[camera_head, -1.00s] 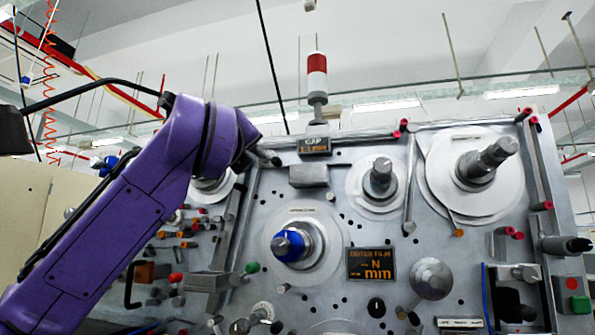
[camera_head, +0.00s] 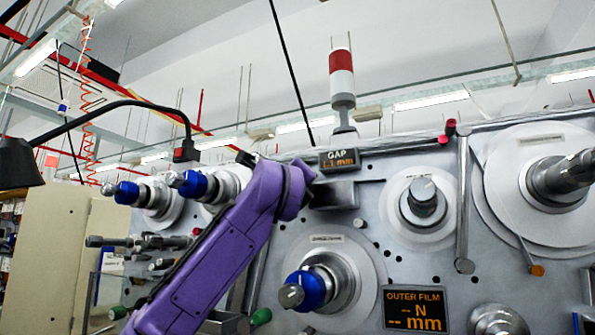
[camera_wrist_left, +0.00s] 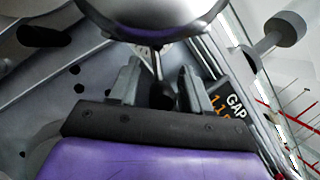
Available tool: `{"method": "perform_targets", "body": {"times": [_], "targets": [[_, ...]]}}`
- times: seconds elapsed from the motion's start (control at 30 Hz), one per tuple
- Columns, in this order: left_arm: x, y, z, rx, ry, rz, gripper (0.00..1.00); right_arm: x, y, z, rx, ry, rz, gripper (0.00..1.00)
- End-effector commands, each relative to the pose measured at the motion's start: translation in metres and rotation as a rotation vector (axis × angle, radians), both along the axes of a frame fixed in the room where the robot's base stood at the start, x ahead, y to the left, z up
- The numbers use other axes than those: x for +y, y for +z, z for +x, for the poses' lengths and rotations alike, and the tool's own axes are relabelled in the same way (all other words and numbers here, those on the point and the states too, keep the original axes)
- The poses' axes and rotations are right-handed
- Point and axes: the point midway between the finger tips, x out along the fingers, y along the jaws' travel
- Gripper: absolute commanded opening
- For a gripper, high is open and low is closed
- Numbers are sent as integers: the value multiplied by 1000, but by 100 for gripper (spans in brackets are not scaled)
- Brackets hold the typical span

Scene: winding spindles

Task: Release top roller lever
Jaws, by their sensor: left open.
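My left gripper (camera_wrist_left: 160,88) is open in the left wrist view, with a grey finger on each side. A thin dark lever (camera_wrist_left: 157,64) hangs below a shiny rounded roller (camera_wrist_left: 155,14) and reaches into the gap between the fingers. I cannot tell whether either finger touches it. In the head view my purple left arm rises from the bottom to just left of the orange-lit GAP display (camera_head: 338,160), which is also in the left wrist view (camera_wrist_left: 228,108). The fingers are hidden there behind my wrist. My right gripper is in neither view.
A grey machine panel carries blue-capped spindles (camera_head: 308,290), a grey-hubbed spindle (camera_head: 423,197) and an OUTER FILM display (camera_head: 414,310). A red-white signal tower (camera_head: 342,78) stands above it. A black lamp (camera_head: 18,163) hangs at the left. Space above the panel is open.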

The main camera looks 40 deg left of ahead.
Motion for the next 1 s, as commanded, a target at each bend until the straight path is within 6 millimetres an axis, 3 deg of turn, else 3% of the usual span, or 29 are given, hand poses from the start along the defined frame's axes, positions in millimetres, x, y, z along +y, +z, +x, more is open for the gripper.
{"method": "perform_targets", "body": {"times": [0.3, 0.43, 0.47, 1.0], "targets": [[2, 1, 3, -2, -1, 1, 44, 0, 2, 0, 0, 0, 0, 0], [2, 1, 3, -1, -2, 0, 2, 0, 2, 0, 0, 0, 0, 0], [2, 1, 3, -1, -2, 0, 0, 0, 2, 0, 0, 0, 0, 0], [5, -6, 2, 35, -1, 119, 0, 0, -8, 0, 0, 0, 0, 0]]}}
